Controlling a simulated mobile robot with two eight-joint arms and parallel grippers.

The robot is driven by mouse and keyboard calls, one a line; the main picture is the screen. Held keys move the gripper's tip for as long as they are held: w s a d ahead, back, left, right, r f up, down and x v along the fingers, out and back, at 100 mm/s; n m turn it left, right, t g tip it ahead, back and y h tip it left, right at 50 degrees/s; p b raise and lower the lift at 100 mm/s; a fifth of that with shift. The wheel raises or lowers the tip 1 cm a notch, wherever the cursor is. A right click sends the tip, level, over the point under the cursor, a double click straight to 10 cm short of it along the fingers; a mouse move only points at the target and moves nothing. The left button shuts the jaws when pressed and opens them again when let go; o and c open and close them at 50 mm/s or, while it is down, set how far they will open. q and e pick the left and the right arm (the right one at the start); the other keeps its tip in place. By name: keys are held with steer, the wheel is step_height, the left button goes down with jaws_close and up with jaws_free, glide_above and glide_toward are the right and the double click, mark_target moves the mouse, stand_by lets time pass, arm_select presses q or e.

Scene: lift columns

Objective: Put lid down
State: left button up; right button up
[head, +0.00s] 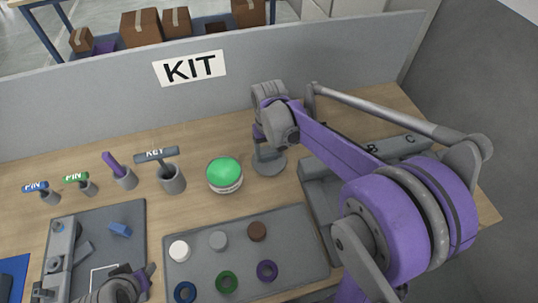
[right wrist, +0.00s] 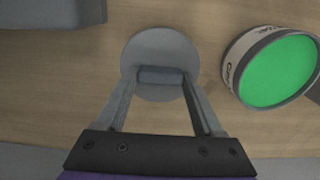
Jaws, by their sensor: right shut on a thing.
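The lid (head: 269,166) is a round grey disc with a raised grip, at or just above the wooden table top; I cannot tell whether it touches. My right gripper (head: 267,146) points down and is shut on the lid's grip. The right wrist view shows the lid (right wrist: 160,47) below the right gripper (right wrist: 160,78), with one finger on each side of the grip. My left gripper (head: 118,287) is partly in view at the bottom left of the head view, and its fingers do not show clearly.
A round container with a green top (head: 225,174) stands just left of the lid. A grey tray (head: 200,275) with discs and rings lies in front. Holders with PIN and KEY tools stand at left. A grey bin (head: 318,190) is at right, and a KIT panel (head: 110,115) stands behind.

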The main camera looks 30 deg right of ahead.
mark_target(269, 154)
steer(key=shift+f, duration=0.7)
steer(key=shift+f, duration=0.2)
steer(key=o, duration=1.4)
steer(key=shift+c, duration=0.2)
steer(key=shift+r, duration=0.1)
step_height(269, 154, up, 8)
steer(key=shift+f, duration=0.1)
